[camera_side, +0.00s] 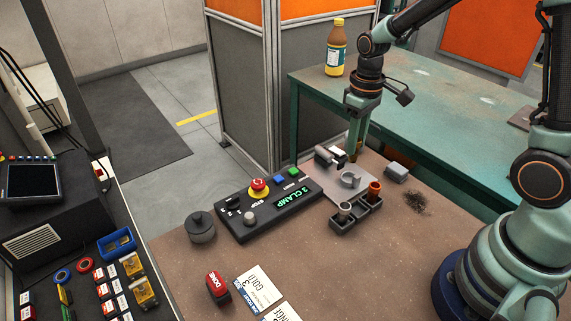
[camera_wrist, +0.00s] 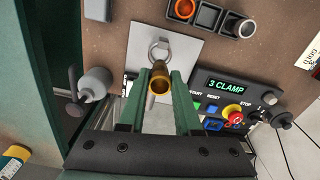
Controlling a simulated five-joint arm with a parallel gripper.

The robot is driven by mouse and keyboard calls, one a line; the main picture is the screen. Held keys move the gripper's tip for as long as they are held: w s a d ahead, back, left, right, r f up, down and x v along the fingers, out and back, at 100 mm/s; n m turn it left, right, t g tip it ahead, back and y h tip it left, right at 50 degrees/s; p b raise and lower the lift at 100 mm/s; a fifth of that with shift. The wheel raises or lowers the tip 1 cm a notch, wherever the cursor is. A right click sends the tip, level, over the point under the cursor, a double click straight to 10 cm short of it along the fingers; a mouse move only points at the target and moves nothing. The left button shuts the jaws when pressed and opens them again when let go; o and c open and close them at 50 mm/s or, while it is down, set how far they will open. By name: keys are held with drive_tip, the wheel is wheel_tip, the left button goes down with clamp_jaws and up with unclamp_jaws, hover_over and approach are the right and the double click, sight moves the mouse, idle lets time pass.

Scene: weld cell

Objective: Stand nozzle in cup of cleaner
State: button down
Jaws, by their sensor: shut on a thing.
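My gripper (camera_wrist: 162,84) is shut on the nozzle (camera_wrist: 160,80), a brass-coloured tube with an open end, held between its two green jaws. In the side view my gripper (camera_side: 355,147) points down at the back of the grey plate (camera_side: 332,188); whether the nozzle touches anything is hidden. A black tray (camera_side: 336,228) stands in front of the plate. It holds a copper-orange cup (camera_side: 375,190) on the right and a pale metal cup (camera_side: 344,210) on the left. The wrist view shows the orange cup (camera_wrist: 185,9) at the top. I cannot tell which cup holds cleaner.
A grey ring (camera_side: 350,180) sits on the plate, close to the nozzle in the wrist view. A control box (camera_side: 268,204) reads "3 CLAMP". A grey block (camera_side: 396,172) lies right.

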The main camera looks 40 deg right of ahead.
sight(353, 161)
drive_tip(key=shift+f, duration=3.1)
drive_tip(key=shift+f, duration=0.1)
drive_tip(key=c, duration=0.6)
unclamp_jaws()
wheel_tip(353, 161, up, 12)
drive_tip(key=shift+r, duration=0.2)
drive_tip(key=s+a+r+m+t, duration=0.1)
drive_tip(key=s+a+r+t, duration=0.2)
drive_tip(key=s+r+t, duration=0.2)
drive_tip(key=shift+s+a+r+m+t, duration=0.3)
drive_tip(key=shift+s+r+m, duration=0.1)
drive_tip(key=shift+s+r, duration=1.3)
